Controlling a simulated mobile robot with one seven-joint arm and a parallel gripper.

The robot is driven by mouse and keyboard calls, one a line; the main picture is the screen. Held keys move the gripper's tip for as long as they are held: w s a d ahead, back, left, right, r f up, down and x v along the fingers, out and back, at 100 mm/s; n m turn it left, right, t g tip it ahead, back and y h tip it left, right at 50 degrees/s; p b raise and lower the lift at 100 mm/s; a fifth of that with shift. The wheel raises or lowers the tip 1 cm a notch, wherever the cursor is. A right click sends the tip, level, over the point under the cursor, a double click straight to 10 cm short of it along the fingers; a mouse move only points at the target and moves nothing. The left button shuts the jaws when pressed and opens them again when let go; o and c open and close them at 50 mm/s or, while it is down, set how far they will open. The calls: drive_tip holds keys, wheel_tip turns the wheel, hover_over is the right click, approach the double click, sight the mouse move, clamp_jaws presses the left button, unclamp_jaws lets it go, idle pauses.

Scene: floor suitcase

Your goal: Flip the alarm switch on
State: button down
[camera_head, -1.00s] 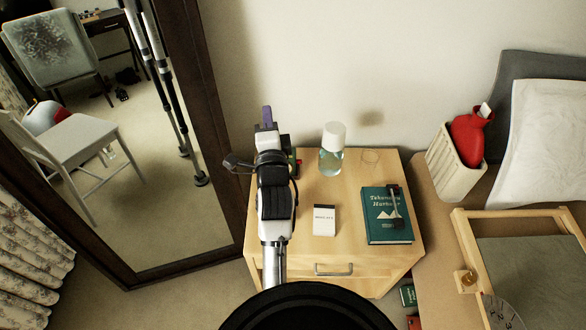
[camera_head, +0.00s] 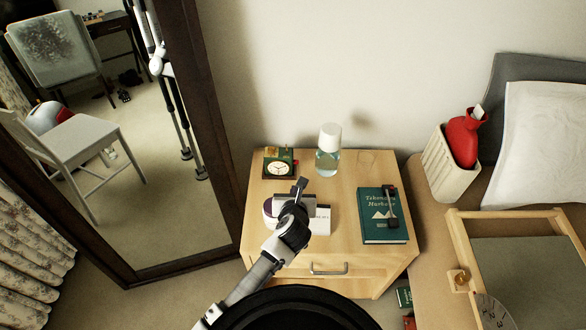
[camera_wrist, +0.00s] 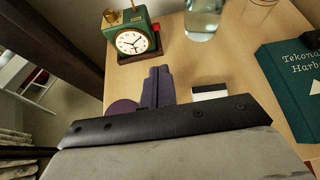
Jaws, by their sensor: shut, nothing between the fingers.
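A small green alarm clock (camera_head: 278,168) with a white dial stands upright at the back left of the wooden nightstand. In the wrist view the clock (camera_wrist: 131,40) shows brass parts on top and a small red part (camera_wrist: 156,27) at its right side. I cannot tell which part is the alarm switch or how it is set. My gripper (camera_head: 300,186) is over the nightstand, in front of the clock and slightly right of it. Its purple-grey fingers (camera_wrist: 158,75) are shut and empty, apart from the clock in the wrist view.
A bottle with a white cap (camera_head: 329,150) stands right of the clock. A white box (camera_head: 321,222) and a round purple thing (camera_head: 268,208) are beside my gripper. A green book (camera_head: 376,228) lies at right. A framed mirror (camera_head: 221,175) stands left of the nightstand (camera_head: 344,250).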

drive_tip(key=shift+w+f, duration=0.1)
idle(0.3)
drive_tip(key=p, duration=0.2)
approach(296, 162)
drive_tip(key=w+f, duration=0.3)
drive_tip(key=f, duration=0.1)
drive_tip(key=shift+w+d+f, duration=0.1)
drive_tip(key=shift+w+d, duration=0.15)
drive_tip(key=shift+w, duration=0.15)
drive_tip(key=shift+w+a, duration=0.1)
drive_tip(key=shift+w, duration=0.75)
drive_tip(key=shift+w+f, duration=0.15)
drive_tip(key=shift+w, duration=0.55)
drive_tip(key=shift+w+r, duration=0.2)
drive_tip(key=shift+w, duration=0.2)
drive_tip(key=shift+s, duration=0.1)
